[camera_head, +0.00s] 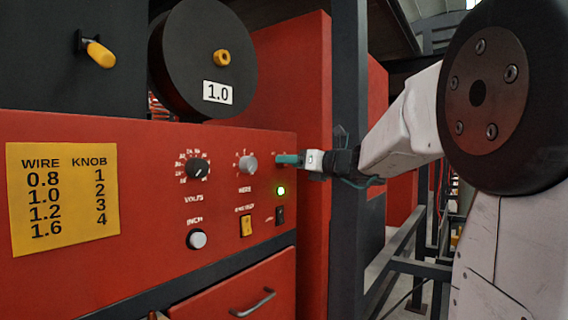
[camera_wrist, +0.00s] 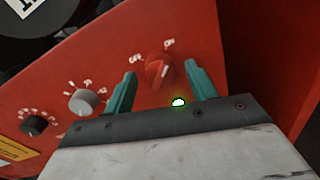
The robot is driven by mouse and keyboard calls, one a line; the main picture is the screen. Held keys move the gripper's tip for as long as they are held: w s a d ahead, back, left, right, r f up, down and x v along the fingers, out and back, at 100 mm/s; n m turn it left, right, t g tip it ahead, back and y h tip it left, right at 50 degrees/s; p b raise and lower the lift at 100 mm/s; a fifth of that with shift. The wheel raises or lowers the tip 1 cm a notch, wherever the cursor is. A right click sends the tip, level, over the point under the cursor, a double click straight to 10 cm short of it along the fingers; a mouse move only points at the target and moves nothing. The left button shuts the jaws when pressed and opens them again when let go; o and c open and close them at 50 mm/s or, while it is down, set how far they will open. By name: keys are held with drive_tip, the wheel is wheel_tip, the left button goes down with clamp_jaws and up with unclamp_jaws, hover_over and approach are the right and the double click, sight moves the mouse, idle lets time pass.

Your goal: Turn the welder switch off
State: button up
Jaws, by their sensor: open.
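The welder's red front panel (camera_head: 142,185) faces me in the head view. The welder switch is a red rotary knob (camera_wrist: 159,72) with ON and OFF lettering above it in the wrist view; its pointer leans up and right, towards ON. In the wrist view my gripper (camera_wrist: 158,84) is open, one finger on each side of the knob; contact cannot be told.
A black VOLTS knob (camera_head: 198,169), a grey knob (camera_head: 247,164), a yellow rocker (camera_head: 246,226), a black rocker (camera_head: 280,215) and a grey INCH button (camera_head: 197,239) share the panel. A dark post (camera_head: 348,160) stands close beside my arm. A wire spool (camera_head: 203,59) is above.

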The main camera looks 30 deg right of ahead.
drive_tip(key=shift+w+a, duration=0.2)
drive_tip(key=shift+w, duration=0.2)
drive_tip(key=c, duration=1)
drive_tip(key=shift+n, duration=0.3)
drive_tip(key=shift+f+n+y, duration=0.15)
drive_tip(key=shift+n+y, duration=0.15)
drive_tip(key=shift+n, duration=4.2)
drive_tip(key=shift+f+n+y, duration=0.1)
drive_tip(key=shift+n+y, duration=0.2)
drive_tip(key=shift+n, duration=4.2)
